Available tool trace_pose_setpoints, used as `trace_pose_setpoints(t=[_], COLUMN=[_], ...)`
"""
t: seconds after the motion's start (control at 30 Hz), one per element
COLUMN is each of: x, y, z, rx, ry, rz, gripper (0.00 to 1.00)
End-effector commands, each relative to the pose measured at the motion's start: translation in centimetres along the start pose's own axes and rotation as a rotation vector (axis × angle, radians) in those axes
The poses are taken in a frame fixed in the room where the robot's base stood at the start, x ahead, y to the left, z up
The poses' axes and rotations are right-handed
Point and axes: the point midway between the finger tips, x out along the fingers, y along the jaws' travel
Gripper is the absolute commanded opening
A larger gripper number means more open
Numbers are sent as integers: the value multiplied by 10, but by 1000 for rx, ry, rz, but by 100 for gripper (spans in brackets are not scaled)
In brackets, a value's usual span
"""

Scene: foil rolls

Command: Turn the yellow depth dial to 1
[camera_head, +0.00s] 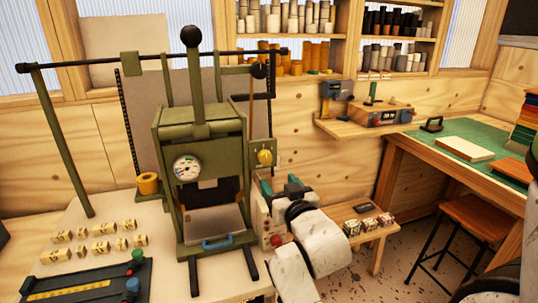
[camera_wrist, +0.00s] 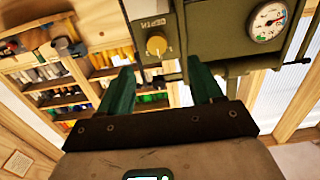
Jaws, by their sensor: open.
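The yellow depth dial (camera_head: 264,157) sits on the right side of the green press (camera_head: 205,130). In the wrist view the dial (camera_wrist: 156,46) is on a green plate marked with lettering that looks inverted; I cannot read its setting. My gripper (camera_head: 281,184) is below and slightly right of the dial in the head view, its teal fingers apart and empty. In the wrist view my gripper's fingers (camera_wrist: 161,68) point toward the plate, one on each side of the dial in the picture. They appear apart from the dial.
A round white gauge (camera_head: 187,167) is on the press front. Type blocks (camera_head: 103,243) and a dark tray (camera_head: 85,283) lie on the bench. A small wooden shelf (camera_head: 368,222) stands right of my arm.

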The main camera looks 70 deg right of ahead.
Motion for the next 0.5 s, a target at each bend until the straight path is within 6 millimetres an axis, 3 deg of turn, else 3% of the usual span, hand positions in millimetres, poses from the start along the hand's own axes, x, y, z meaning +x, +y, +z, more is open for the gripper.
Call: trace_pose_setpoints(t=[0.23, 0.5], x=[17, 66], y=[6, 6], z=[-12, -13], rx=[0, 0], ry=[33, 31], rz=[13, 12], gripper=[65, 65])
